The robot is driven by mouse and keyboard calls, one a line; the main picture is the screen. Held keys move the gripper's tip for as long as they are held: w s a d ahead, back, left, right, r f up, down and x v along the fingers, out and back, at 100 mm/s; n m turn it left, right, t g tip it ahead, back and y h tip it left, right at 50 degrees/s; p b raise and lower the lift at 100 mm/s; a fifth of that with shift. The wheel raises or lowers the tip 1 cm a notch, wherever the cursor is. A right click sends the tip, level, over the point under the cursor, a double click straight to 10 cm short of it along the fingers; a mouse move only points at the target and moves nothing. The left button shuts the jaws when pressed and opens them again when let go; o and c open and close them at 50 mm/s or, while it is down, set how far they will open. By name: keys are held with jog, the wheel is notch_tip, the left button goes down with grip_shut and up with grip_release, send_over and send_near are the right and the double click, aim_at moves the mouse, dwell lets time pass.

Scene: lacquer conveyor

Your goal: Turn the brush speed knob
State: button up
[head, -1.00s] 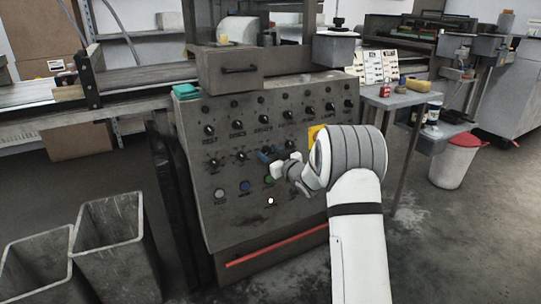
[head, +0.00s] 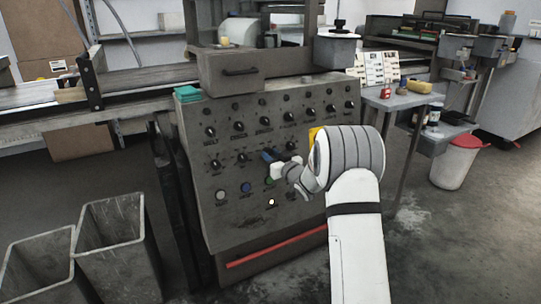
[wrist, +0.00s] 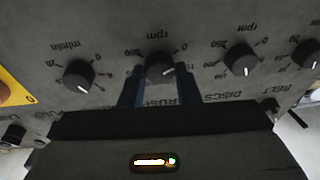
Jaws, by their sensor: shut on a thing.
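The grey control panel (head: 235,205) stands ahead with rows of black knobs. In the wrist view it appears upside down. The brush speed knob (wrist: 160,67) is at the top middle there, above a partly covered label of which "RUSH" reads. Its white pointer mark points to the right. My gripper (wrist: 160,82) has its two dark blue fingers on either side of this knob, shut on it. In the head view my gripper (head: 270,156) is at the panel's lower knob row, and its fingers and hand hide the knob.
Neighbouring knobs sit close by: the discs knob (wrist: 241,60) and a knob marked min (wrist: 78,74). A yellow plate (wrist: 12,92) is at the left.

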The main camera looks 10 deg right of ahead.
jog(key=m+p, duration=0.1)
jog(key=m, duration=0.1)
jog(key=m+h, duration=0.1)
jog(key=m, duration=0.2)
jog(key=shift+s+a+p, duration=0.1)
jog(key=shift+a+p, duration=0.1)
jog(key=shift+p, duration=0.15)
jog(key=m, duration=0.2)
jog(key=m+h+p, duration=0.1)
jog(key=m, duration=0.2)
jog(key=shift+a+m+t+h, duration=0.1)
jog(key=shift+m+t+h, duration=0.2)
jog(key=m+h+p, duration=0.1)
jog(key=m, duration=0.4)
jog(key=shift+r+p, duration=0.1)
jog(key=shift+p, duration=0.25)
jog(key=shift+m+g+h+p, duration=0.5)
jog(key=shift+m+g+p, duration=0.1)
jog(key=shift+m, duration=1.9)
jog(key=o, duration=1)
jog(key=shift+s, duration=0.1)
